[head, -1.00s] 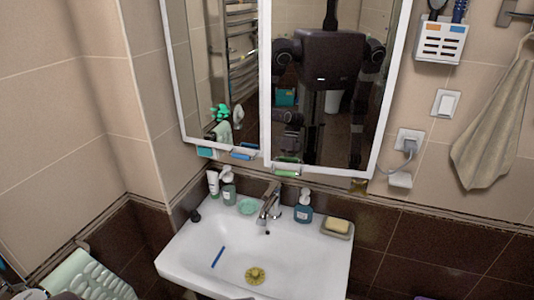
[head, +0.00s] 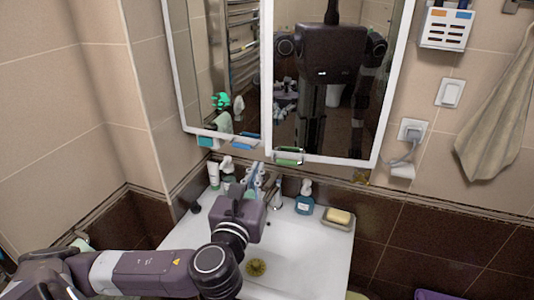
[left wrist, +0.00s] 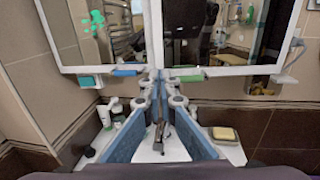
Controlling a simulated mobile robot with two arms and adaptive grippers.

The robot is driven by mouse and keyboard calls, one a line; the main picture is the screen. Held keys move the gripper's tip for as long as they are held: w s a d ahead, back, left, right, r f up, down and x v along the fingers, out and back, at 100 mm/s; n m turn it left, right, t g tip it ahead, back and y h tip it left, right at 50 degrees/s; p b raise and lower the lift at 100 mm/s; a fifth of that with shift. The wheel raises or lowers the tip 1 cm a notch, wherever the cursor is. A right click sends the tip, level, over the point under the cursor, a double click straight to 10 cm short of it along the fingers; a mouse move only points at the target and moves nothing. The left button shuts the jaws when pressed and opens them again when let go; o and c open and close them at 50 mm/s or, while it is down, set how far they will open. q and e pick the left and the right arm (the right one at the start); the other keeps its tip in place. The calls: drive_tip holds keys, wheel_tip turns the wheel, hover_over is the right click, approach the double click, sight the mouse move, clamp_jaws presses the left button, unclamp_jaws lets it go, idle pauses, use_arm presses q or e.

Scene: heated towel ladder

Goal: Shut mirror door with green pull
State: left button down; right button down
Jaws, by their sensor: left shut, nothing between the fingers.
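The mirror door with the green pull (head: 345,158) is the right-hand, white-framed one. Its lower edge sits lower than the left mirror door's (head: 215,133), so it seems to stand slightly proud; how far is hard to tell. The green pull (head: 288,156) is at its lower left corner and also shows in the left wrist view (left wrist: 186,78). My left gripper (head: 258,170) is shut and empty above the sink, below and slightly left of the green pull. In the left wrist view its fingertips (left wrist: 160,74) appear beside the pull; contact cannot be told. My right gripper is not in view.
A blue pull (head: 244,142) and a teal item (head: 206,142) are under the left door. Below are the sink (head: 310,250), tap (head: 278,192), soap bottle (head: 304,197) and soap dish (head: 338,218). A plugged-in socket (head: 410,130) and towel (head: 495,115) are on the right.

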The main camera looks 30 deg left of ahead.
use_arm(q)
drive_tip(key=b, duration=0.8)
approach(269, 142)
drive_tip(key=p+x, duration=0.2)
drive_tip(key=x, duration=0.4)
drive_tip(key=shift+r+p, duration=0.2)
drive_tip(key=shift+p, duration=0.1)
drive_tip(key=shift+w+a+f, duration=0.15)
drive_tip(key=shift+w, duration=0.35)
drive_tip(key=shift+w+a, duration=0.1)
drive_tip(key=w, duration=0.1)
drive_tip(key=w+a+h+p, duration=0.1)
drive_tip(key=w, duration=0.1)
drive_tip(key=shift+a+p, duration=0.1)
drive_tip(key=shift+p, duration=0.2)
drive_tip(key=shift+s, duration=0.1)
